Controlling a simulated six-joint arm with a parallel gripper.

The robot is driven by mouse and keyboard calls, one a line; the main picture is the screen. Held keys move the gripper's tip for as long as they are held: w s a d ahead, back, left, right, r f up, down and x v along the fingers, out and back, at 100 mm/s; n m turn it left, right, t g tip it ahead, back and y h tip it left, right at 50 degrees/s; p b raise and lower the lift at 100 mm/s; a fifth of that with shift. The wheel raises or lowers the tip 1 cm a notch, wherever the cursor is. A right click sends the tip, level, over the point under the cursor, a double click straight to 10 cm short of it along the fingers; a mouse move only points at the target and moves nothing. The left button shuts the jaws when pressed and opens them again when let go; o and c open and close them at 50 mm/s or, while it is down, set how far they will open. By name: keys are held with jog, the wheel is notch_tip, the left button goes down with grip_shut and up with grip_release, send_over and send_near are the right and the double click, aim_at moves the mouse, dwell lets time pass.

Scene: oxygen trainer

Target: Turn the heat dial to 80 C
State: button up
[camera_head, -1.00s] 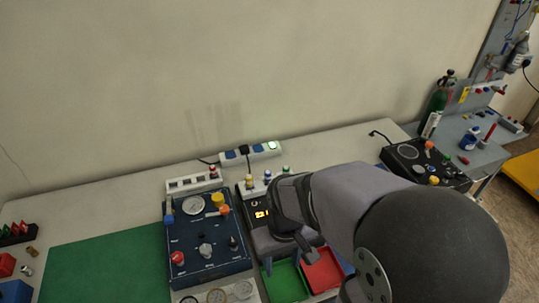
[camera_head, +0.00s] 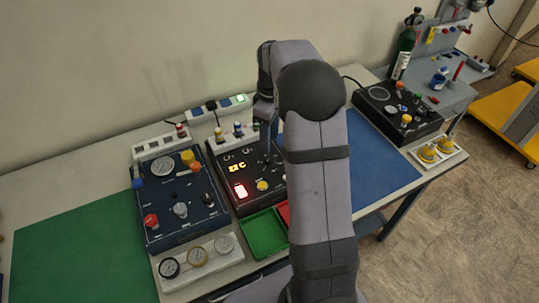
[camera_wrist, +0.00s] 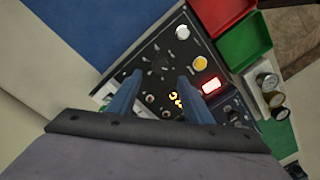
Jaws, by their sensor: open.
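The black heater panel (camera_head: 228,193) lies on the bench, with a lit orange display (camera_head: 237,166) that ends in C. In the wrist view a black dial (camera_wrist: 159,61) with marks around it sits on the panel (camera_wrist: 209,61); I take it for the heat dial, and its setting is not legible. My gripper (camera_head: 267,148) points down over the panel's far right part and hides the dial in the head view. In the wrist view the two blue fingers of my gripper (camera_wrist: 161,75) are apart and empty, with the dial between and just beyond their tips.
On the panel are a glowing red switch (camera_head: 241,190) and a yellow button (camera_head: 262,185). A dark blue gauge box (camera_head: 180,232) stands to the left. Green (camera_head: 264,236) and red trays lie in front. A blue mat (camera_head: 375,160) lies to the right.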

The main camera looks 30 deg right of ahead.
aim_at(269, 158)
jog(key=shift+s+a+f+p, duration=0.1)
jog(key=shift+f+p, duration=0.5)
jog(key=shift+f, duration=1.25)
jog(key=shift+a+f+p, duration=0.1)
jog(key=shift+f+p, duration=0.5)
jog(key=shift+f, duration=1.2)
jog(key=c, duration=1.1)
jog(key=shift+o, duration=0.2)
